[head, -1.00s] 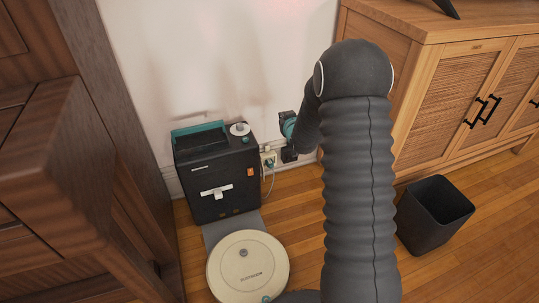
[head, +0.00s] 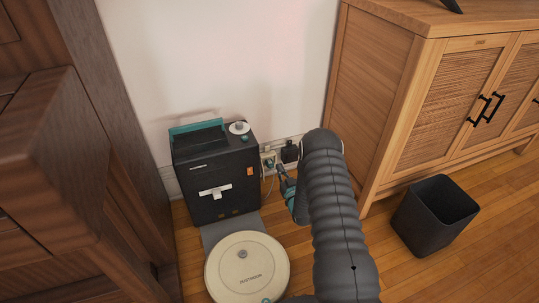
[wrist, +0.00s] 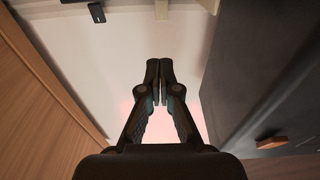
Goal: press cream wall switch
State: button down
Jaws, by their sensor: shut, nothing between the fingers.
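A small cream plate (head: 265,157), which looks like the wall switch, sits low on the white wall, right of the black machine. A cream piece (wrist: 161,9) shows at the top edge there, apart from the fingertips and partly cut off.
The black machine (head: 218,180) stands close on the left with a round cream robot vacuum (head: 247,266) before it. A black plug-like block (head: 290,152) is on the wall right of the plate. A wooden sideboard (head: 375,110) and black bin (head: 435,214) stand right.

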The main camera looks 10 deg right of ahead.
aim_at(267, 148)
jog(key=s+f, duration=0.1)
jog(key=f, duration=0.2)
jog(key=shift+s+t, duration=0.3)
jog(key=shift+s, duration=0.05)
jog(key=shift+w, duration=0.1)
jog(key=b+x, duration=0.2)
jog(key=x, duration=1.2)
jog(key=shift+a, duration=0.15)
